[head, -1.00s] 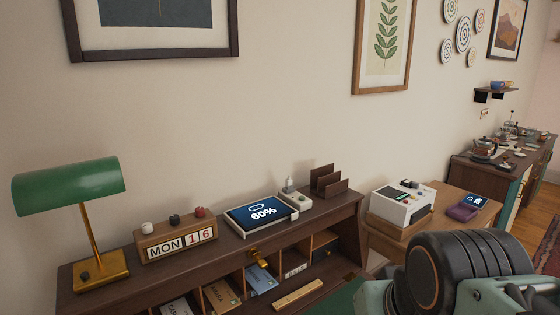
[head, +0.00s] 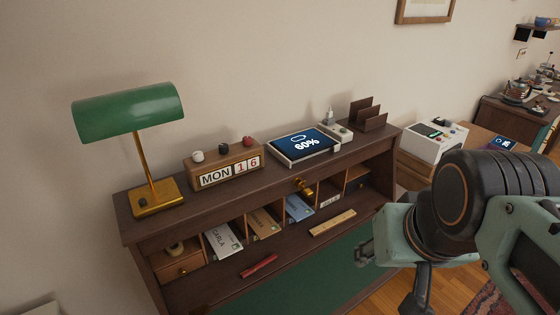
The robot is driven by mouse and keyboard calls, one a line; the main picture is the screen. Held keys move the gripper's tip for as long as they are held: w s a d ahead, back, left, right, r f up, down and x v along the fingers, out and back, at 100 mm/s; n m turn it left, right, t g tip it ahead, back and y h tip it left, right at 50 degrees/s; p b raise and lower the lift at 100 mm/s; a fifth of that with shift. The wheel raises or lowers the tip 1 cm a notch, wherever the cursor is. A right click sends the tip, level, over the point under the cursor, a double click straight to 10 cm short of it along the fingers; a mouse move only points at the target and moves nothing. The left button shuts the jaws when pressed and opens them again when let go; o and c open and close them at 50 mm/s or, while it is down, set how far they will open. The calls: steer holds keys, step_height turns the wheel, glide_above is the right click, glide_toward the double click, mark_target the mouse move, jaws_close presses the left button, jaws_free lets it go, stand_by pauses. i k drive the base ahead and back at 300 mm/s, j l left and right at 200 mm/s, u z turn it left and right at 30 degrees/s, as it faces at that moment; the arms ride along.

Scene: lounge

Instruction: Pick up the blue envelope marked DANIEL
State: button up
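A blue envelope (head: 298,208) stands tilted in a middle pigeonhole of the dark wooden desk (head: 150,227). The writing on it is too small to read, and its lower end is at the slot floor. A brown envelope (head: 264,224) is in the slot to its left, and a white envelope marked CARLA (head: 222,241) is further left. My gripper (head: 389,274) is at the lower right, in front of the desk and apart from the envelopes. Its fingers look spread, with nothing visible between them.
A green lamp (head: 130,112), a calendar block (head: 222,170) and a tablet (head: 303,146) stand on the desk top. A brass piece (head: 304,187) is above the blue envelope's slot. A ruler (head: 332,223) and a red pen (head: 259,266) lie before the slots.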

mark_target(295, 208)
steer(key=j, duration=0.45)
steer(key=k+j+z, duration=0.1)
steer(key=j, duration=0.35)
steer(key=k+j+z, duration=0.1)
steer(key=j, duration=0.8)
steer(key=k, duration=0.65)
steer(key=l+u, duration=0.25)
steer(key=l, duration=0.35)
steer(key=l+u, duration=0.25)
steer(key=l, duration=0.35)
steer(key=l+u, duration=0.2)
steer(key=l, duration=0.4)
steer(key=k+l+u, duration=0.25)
steer(key=l, duration=0.35)
steer(key=i, duration=0.1)
